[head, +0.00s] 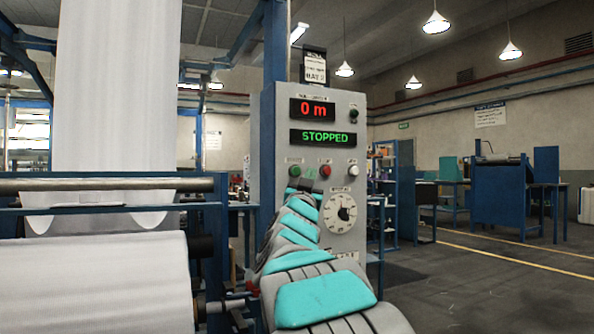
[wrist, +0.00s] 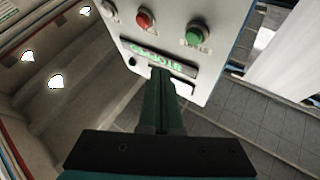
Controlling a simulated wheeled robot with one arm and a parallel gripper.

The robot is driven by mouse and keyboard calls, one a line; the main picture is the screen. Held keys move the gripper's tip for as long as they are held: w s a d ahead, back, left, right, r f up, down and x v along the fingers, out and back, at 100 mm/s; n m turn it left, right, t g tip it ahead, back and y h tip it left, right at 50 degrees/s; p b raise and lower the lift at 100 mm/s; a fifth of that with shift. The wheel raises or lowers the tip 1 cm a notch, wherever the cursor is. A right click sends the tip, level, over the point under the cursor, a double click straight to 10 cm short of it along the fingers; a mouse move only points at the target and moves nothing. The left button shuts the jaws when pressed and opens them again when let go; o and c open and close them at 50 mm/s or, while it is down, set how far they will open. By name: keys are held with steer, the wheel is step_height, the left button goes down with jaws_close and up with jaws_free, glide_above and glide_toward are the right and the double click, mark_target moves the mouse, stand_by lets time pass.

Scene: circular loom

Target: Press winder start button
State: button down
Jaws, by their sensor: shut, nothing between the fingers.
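The grey winder control panel (head: 265,130) stands upright in the middle of the head view. A green button (head: 295,171), a red button (head: 325,171) and a white button sit in a row under its displays. The labels are too small to read. The green button also shows in the wrist view (wrist: 193,38), which is upside down, with the red button (wrist: 145,18) to its left. My gripper (head: 308,185) is shut and empty, just below the green and red buttons in the head view. Its dark fingers (wrist: 160,74) overlap the display area in the wrist view. I cannot tell the gap to the panel.
The upper display (head: 312,108) reads "0 m"; the lower display (head: 323,138) reads "STOPPED". A round dial (head: 341,213) is below the buttons. A white fabric roll (head: 90,285) and blue loom frame fill the left. Open floor (head: 480,285) lies to the right.

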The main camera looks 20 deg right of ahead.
mark_target(296, 171)
steer(key=w+p, duration=0.2)
steer(key=w, duration=0.3)
steer(key=shift+w+a+p, duration=0.1)
steer(key=shift+w+p, duration=0.05)
steer(key=shift+p, duration=0.15)
stand_by(0.9)
steer(key=shift+w+r, duration=0.1)
steer(key=shift+w, duration=0.05)
stand_by(0.6)
steer(key=shift+w+p, duration=0.3)
steer(key=shift+p, duration=0.2)
